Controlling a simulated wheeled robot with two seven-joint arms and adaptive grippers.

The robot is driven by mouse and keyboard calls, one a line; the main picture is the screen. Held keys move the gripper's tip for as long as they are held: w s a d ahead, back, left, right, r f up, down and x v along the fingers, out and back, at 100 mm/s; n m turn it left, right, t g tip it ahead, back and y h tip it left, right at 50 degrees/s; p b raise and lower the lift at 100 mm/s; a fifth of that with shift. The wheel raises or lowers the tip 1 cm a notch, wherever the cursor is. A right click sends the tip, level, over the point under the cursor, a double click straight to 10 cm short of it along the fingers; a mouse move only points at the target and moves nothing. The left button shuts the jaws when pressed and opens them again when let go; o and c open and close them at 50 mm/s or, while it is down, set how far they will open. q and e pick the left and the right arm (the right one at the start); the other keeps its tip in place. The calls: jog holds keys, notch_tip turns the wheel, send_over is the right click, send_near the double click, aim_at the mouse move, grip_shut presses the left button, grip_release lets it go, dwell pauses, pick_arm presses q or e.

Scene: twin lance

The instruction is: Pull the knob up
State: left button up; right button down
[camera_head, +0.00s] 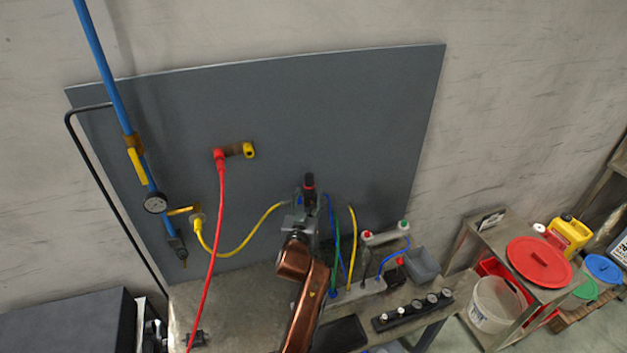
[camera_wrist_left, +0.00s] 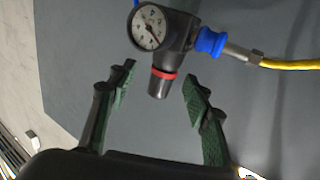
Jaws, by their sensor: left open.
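The knob (camera_wrist_left: 162,84) is black with a red ring and sits at the end of a dark regulator body that bears a round pressure gauge (camera_wrist_left: 150,26). In the head view the knob (camera_head: 309,182) shows just beyond my left gripper (camera_head: 303,210), in front of the grey panel. My left gripper (camera_wrist_left: 159,80) is open in the left wrist view, with green-padded fingers on either side of the knob. Gaps show between both fingers and the knob; the exact depth between them is hard to tell. My right gripper is not in view.
A blue fitting with a yellow hose (camera_wrist_left: 290,64) leaves the regulator on the right. Green, blue and yellow hoses hang close beside my left gripper. A red hose (camera_head: 213,255) hangs further left. A workbench (camera_head: 235,305) with small fixtures lies below.

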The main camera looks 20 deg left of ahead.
aim_at(308, 188)
pick_arm(q)
jog(key=shift+w+a+r, duration=0.4)
jog(key=shift+w+r, duration=0.1)
jog(key=shift+r, duration=0.15)
jog(key=w, duration=0.1)
jog(key=w+f, duration=0.1)
jog(key=w, duration=0.1)
jog(key=shift+w+a+p, duration=0.15)
jog(key=shift+a+p, duration=0.05)
jog(key=shift+p, duration=0.2)
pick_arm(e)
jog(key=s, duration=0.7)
pick_arm(q)
jog(key=shift+w+f, duration=0.2)
jog(key=shift+w, duration=0.4)
jog(key=shift+s+r, duration=0.15)
jog(key=shift+r, duration=0.05)
jog(key=shift+s+r, duration=0.1)
jog(key=shift+w+f, duration=0.2)
jog(key=shift+w, duration=0.05)
jog(key=shift+c, duration=0.5)
jog(key=shift+s+r, duration=0.1)
jog(key=shift+s, duration=0.05)
jog(key=c, duration=1.1)
grip_shut()
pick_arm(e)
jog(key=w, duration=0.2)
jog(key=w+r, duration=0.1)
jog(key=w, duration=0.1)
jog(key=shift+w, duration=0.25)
